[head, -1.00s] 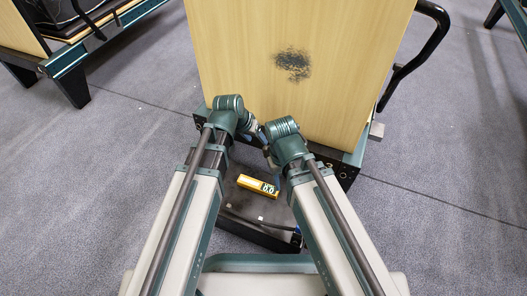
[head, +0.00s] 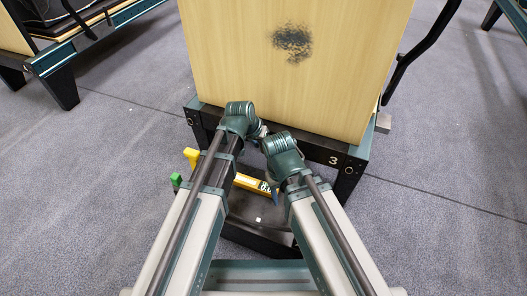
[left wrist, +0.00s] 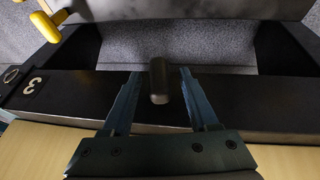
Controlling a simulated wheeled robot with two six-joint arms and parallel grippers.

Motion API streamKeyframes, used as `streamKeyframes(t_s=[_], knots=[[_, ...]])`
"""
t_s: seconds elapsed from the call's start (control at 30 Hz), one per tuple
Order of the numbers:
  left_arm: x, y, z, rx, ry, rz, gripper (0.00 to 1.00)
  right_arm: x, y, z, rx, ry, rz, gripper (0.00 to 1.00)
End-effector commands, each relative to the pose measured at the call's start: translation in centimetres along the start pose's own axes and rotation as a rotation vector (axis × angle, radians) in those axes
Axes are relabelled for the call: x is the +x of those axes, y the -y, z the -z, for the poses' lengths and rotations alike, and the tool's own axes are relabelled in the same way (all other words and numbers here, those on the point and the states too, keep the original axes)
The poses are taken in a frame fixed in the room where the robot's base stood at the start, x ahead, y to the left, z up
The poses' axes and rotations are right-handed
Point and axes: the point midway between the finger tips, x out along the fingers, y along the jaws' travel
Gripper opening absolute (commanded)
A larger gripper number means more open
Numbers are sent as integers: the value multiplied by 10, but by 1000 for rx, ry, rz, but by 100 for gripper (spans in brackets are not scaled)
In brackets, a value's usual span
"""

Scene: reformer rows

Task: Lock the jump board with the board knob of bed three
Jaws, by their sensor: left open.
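The jump board (head: 235,50) is a tall wooden panel with a dark scuffed patch, standing upright on the dark end frame of bed three (head: 318,150), marked "3". In the left wrist view, a dark cylindrical knob (left wrist: 159,90) sticks out from the black end rail (left wrist: 75,97), to the right of the "3" label. My left gripper (left wrist: 160,72) is open, its blue fingers on either side of the knob with gaps visible.
A yellow handle (head: 191,157) and a green one (head: 176,180) show left of my left arm. Another bed (head: 75,55) stands at far left.

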Motion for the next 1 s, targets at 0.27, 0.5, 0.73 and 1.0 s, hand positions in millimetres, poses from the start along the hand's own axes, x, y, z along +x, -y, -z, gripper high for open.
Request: streamKeyframes(t_s=[0.27,0.5,0.73,1.0], knots=[[5,0,0,0,0,0,60,4,0,0,0,0,0,50],[5,0,0,0,0,0,29,4,0,0,0,0,0,50],[5,0,0,0,0,0,0,4,0,0,0,0,0,50],[4,-2,0,28,2,59,0,2,0,0,0,0,0,50]])
